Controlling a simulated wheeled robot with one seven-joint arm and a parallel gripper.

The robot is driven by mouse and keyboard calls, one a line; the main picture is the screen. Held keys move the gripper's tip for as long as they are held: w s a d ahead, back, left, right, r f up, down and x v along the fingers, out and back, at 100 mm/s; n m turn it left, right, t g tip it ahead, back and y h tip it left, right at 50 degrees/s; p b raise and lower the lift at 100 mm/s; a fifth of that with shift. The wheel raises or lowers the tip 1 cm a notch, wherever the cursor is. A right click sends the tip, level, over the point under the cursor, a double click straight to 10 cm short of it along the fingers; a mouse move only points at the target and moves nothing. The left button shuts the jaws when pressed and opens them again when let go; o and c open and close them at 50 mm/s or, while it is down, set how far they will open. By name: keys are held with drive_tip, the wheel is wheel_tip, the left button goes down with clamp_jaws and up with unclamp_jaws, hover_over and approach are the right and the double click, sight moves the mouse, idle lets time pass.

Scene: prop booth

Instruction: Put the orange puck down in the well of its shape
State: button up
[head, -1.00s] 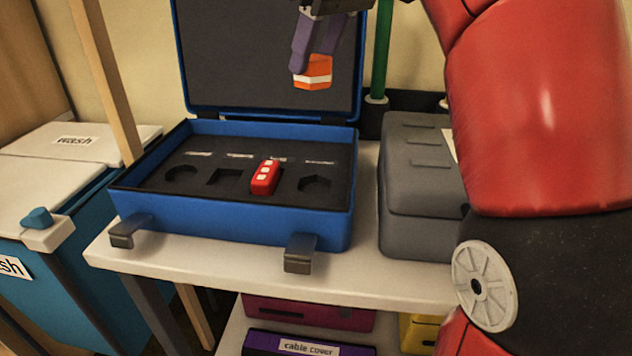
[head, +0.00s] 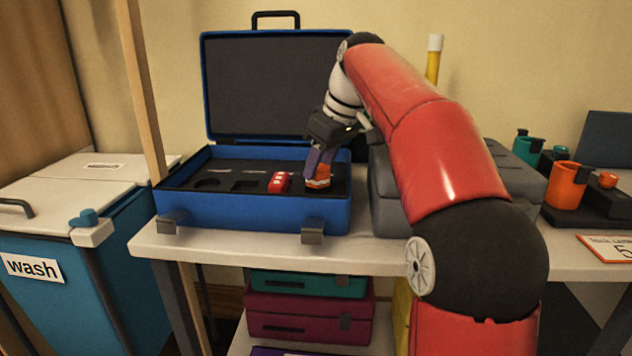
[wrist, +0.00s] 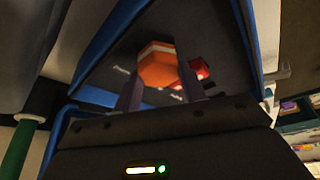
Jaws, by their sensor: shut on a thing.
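The orange puck (head: 318,178), many-sided with a white band, is between the fingers of my gripper (head: 319,165), which is shut on it. It also shows in the wrist view (wrist: 157,66). It is at the right end of the row of wells in the dark foam (head: 232,170) of the open blue case (head: 255,215). The angular well there is hidden by the puck and fingers. I cannot tell whether the puck is above the well or partly in it. A red block (head: 280,183) with white spots sits just left of it. A round well (head: 209,183) and a square well (head: 247,185) are empty.
The raised case lid (head: 265,85) stands behind. A grey case (head: 385,190) is close on the right, partly behind my arm. A blue wash bin (head: 75,260) and a wooden post (head: 140,90) are on the left. Orange and green cups (head: 568,186) stand far right.

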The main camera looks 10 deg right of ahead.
drive_tip(key=shift+w+f+b, duration=0.1)
drive_tip(key=shift+f+b, duration=0.4)
drive_tip(key=shift+f, duration=0.75)
drive_tip(key=o, duration=1)
drive_tip(key=shift+r, duration=0.35)
drive_tip(key=p+v, duration=0.5)
drive_tip(key=v, duration=0.7)
drive_tip(key=s+a+f+m+t+h, duration=0.2)
drive_tip(key=s+f+m, duration=0.6)
drive_tip(key=s+f, duration=1.7)
drive_tip(key=shift+s+a+f+h, duration=0.2)
drive_tip(key=shift+a+f+h, duration=0.35)
drive_tip(key=shift+f, duration=0.2)
